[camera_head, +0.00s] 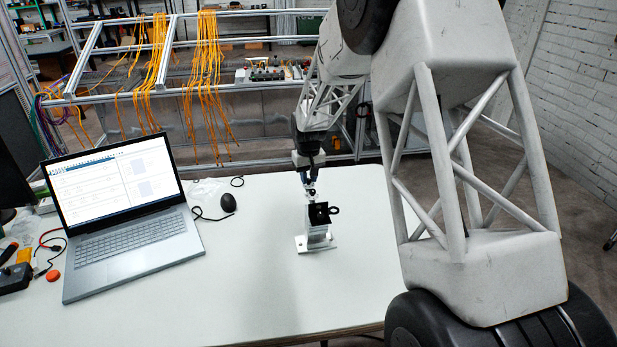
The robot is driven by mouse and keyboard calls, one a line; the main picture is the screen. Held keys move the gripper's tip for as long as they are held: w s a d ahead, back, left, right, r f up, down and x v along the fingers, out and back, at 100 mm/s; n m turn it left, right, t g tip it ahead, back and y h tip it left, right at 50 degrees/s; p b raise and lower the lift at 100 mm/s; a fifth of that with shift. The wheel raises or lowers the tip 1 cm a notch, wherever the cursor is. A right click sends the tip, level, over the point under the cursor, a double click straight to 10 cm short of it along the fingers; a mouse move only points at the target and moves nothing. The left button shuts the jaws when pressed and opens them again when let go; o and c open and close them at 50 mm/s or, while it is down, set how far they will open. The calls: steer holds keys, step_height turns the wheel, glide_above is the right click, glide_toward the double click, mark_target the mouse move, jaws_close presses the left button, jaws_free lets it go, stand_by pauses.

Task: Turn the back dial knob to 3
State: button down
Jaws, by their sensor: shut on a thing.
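A small light-curtain fixture with a black block and a metal base plate (318,243) stands upright on the white table. My gripper (309,187) points down from above at the back end of this fixture. Its fingers are shut on a small part there, which looks like the back dial knob. The knob is mostly hidden by the fingers, and the number it points to is too small to read. A black ring-shaped part (334,210) sticks out at the fixture's right side.
An open laptop (130,215) stands on the left of the white table (265,290), with a black mouse (228,203) beside it. A metal frame with orange cables (206,80) is behind the table. The table is clear around the fixture. My arm hides the right side.

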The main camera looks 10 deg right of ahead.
steer(key=m, duration=0.6)
steer(key=shift+m, duration=0.3)
steer(key=m, duration=0.5)
steer(key=shift+m, duration=0.4)
steer(key=c, duration=1)
jaws_free()
steer(key=shift+r, duration=3.9)
